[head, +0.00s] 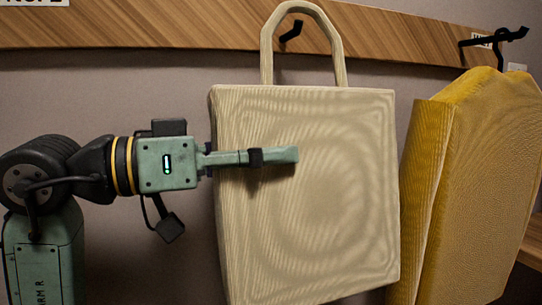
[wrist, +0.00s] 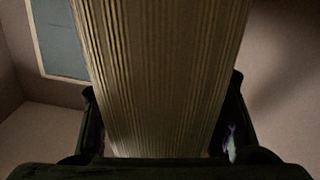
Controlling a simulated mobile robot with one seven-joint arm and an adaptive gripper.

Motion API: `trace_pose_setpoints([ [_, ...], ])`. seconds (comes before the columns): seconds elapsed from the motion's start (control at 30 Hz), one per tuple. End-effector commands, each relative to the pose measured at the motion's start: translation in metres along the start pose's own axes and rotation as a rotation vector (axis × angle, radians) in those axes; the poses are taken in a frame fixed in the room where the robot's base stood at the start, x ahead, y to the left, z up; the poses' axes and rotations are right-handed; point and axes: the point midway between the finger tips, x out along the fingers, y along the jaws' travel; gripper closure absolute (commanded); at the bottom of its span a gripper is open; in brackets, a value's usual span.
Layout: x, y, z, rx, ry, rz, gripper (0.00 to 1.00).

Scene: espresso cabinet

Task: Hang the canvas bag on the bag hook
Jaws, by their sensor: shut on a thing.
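The beige canvas bag (head: 335,220) hangs upright in the head view, its handle loop (head: 340,60) standing up over the wooden rail. A black bag hook (head: 291,31) shows inside the loop opening, below the top of the handle, with a gap between them. I cannot tell whether the hook passes through the loop or lies behind it. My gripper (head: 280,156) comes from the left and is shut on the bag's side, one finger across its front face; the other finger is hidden. In the wrist view the bag (wrist: 165,70) fills the space between both fingers.
A yellow garment or bag (head: 480,190) hangs on the right, below another black hook (head: 495,40), close beside the canvas bag. The wooden rail (head: 150,28) runs along the wall. The wall left of the bag is clear apart from my arm.

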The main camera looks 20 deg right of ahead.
Motion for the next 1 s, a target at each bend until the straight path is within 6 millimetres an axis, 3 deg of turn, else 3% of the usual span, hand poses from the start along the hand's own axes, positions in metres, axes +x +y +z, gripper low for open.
trace_pose_setpoints([
  [0.43, 0.0, -0.023, 0.005, -0.001, 0.001, 0.001, 1.0],
  [1.0, 0.002, -0.028, 0.014, -0.003, -0.009, 0.001, 1.0],
])
